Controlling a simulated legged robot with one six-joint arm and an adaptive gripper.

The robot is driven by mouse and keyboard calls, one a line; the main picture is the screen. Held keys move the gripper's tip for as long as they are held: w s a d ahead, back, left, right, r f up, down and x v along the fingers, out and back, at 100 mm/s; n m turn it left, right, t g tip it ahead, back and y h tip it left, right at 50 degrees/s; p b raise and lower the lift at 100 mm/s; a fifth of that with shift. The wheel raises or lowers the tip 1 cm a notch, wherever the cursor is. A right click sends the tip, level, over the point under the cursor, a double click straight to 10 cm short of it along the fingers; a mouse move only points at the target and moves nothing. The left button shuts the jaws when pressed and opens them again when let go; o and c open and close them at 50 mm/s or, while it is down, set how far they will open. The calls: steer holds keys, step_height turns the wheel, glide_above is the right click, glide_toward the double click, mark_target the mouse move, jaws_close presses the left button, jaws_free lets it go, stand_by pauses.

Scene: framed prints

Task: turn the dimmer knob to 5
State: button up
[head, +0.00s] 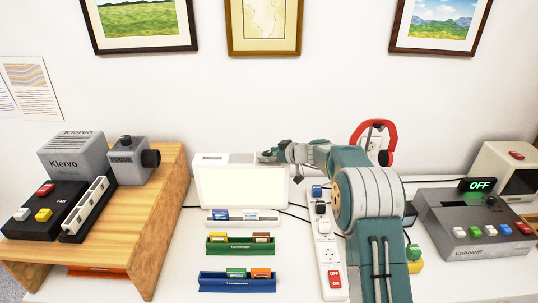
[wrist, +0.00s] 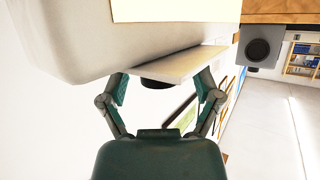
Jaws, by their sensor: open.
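A white box with a lit cream front panel (head: 243,188) stands at the middle of the table against the wall. My gripper (head: 268,156) is at the right end of its top, reaching in from the right. In the wrist view my gripper (wrist: 162,88) is open, one finger on each side. A dark round knob (wrist: 156,84) shows between the fingers, partly hidden by the white top plate (wrist: 182,66). I take it to be the dimmer knob. I cannot tell whether the fingers touch it. Its setting and any numbers cannot be read. The knob is not clear in the head view.
A wooden stand (head: 150,225) with grey devices is at the left. Several coloured racks, such as the green rack (head: 238,246), lie before the box. A grey machine (head: 470,225) reading OFF stands right.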

jaws_close()
steer(key=shift+m+t, duration=0.3)
steer(key=m+t+h, duration=0.2)
steer(key=shift+s+m+h, duration=0.1)
steer(key=shift+m+h, duration=0.3)
steer(key=shift+m+t+h, duration=0.8)
steer(key=shift+m+h, duration=0.2)
steer(key=shift+a+m+t+h, duration=0.1)
steer(key=shift+m+t+h, duration=0.5)
steer(key=shift+m+h, duration=0.6)
